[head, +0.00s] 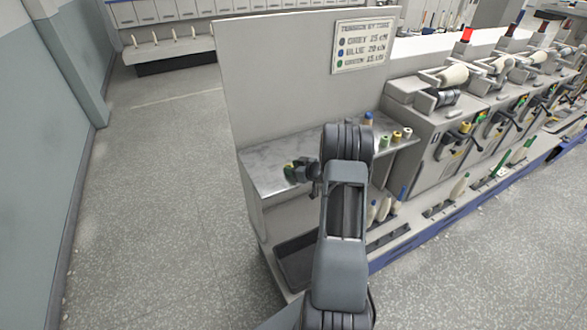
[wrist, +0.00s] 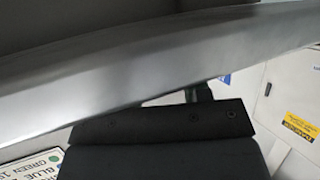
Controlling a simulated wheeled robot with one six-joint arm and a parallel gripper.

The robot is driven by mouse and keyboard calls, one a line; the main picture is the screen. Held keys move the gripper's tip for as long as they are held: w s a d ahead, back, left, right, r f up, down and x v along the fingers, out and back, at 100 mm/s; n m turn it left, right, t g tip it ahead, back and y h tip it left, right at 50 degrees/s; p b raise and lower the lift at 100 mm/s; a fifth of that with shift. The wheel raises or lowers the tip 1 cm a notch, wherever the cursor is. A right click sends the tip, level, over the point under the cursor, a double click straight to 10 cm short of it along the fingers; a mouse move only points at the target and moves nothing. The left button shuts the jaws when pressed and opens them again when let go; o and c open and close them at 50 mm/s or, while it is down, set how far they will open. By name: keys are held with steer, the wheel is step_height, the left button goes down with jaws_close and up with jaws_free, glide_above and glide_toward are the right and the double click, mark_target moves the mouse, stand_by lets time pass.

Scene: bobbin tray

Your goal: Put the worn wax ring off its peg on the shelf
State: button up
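The shelf (head: 268,166) is a grey marbled ledge on the machine's end panel. My gripper (head: 298,171) is over its left part, turned to the left.
Several small bobbins, among them a green one (head: 384,142) and a yellow one (head: 397,138), stand on the shelf's right end. Cones (head: 384,209) stand below. A tension settings sign (head: 363,46) is on the panel above. Floor at the left is clear.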

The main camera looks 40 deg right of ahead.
steer(key=shift+o, duration=0.8)
steer(key=shift+s+a+f, duration=0.1)
steer(key=shift+s+f, duration=0.05)
steer(key=shift+f, duration=0.2)
steer(key=shift+r, duration=0.1)
